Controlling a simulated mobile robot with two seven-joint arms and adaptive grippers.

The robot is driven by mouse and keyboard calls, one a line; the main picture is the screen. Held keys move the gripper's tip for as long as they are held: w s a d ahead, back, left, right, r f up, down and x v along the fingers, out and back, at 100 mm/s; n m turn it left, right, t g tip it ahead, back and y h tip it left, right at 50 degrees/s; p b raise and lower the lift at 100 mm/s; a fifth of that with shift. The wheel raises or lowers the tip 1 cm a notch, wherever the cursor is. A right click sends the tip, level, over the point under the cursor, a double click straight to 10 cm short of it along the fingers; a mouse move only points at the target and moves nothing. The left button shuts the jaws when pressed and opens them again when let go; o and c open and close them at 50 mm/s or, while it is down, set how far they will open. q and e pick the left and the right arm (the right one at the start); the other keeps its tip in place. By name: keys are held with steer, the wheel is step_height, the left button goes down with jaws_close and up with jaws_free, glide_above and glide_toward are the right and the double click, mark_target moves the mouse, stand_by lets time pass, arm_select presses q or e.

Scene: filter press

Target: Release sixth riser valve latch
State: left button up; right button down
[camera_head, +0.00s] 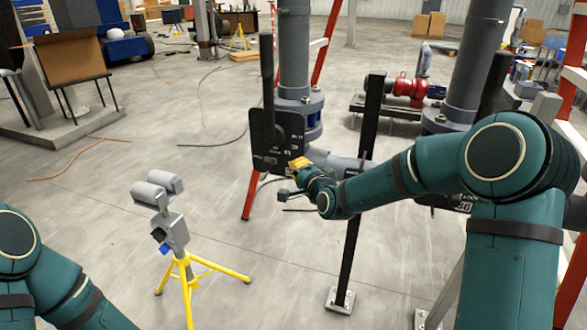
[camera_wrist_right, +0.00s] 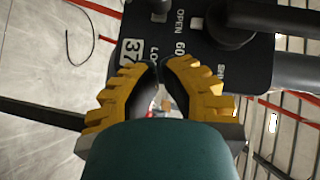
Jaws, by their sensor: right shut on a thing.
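The valve's black plate (camera_head: 277,140) sits on a grey riser pipe (camera_head: 294,50), with a tall dark lever (camera_head: 267,85) upright in front of it. In the right wrist view the plate (camera_wrist_right: 240,70) carries white lettering, including OPEN, 60 and a tag reading 37. My right gripper (camera_head: 298,164), with yellow fingers, is at the plate's lower right edge. In the wrist view its fingertips (camera_wrist_right: 158,66) close on a small dark part at the plate's edge, apparently the latch, mostly hidden by the fingers. My left arm shows at the lower left; its gripper is out of view.
A black post (camera_head: 359,200) stands just right of the plate, behind my right forearm. Another riser (camera_head: 475,60) stands to the right. A grey device on a yellow tripod (camera_head: 183,262) stands left of centre. Open floor lies between the tripod and valve.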

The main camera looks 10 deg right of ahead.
steer(key=a+v, duration=0.1)
steer(key=v, duration=0.5)
steer(key=shift+d, duration=0.35)
steer(key=shift+s+r, duration=0.1)
steer(key=shift+s, duration=0.05)
steer(key=s+a+f+n+g, duration=0.3)
steer(key=s+f, duration=0.1)
steer(key=f, duration=0.5)
steer(key=s+a+f+n+g, duration=0.2)
steer(key=s+f+g, duration=0.15)
steer(key=f, duration=0.65)
steer(key=s+a+f+n+g, duration=0.2)
steer(key=s+f, duration=0.4)
steer(key=s, duration=0.4)
steer(key=s+a+f+n+g+y, duration=0.1)
steer(key=s+f+n+g, duration=0.4)
steer(key=s, duration=0.5)
step_height(320, 180, down, 2)
steer(key=shift+a+f+g, duration=0.2)
steer(key=shift+a+g, duration=0.15)
steer(key=shift+a, duration=0.25)
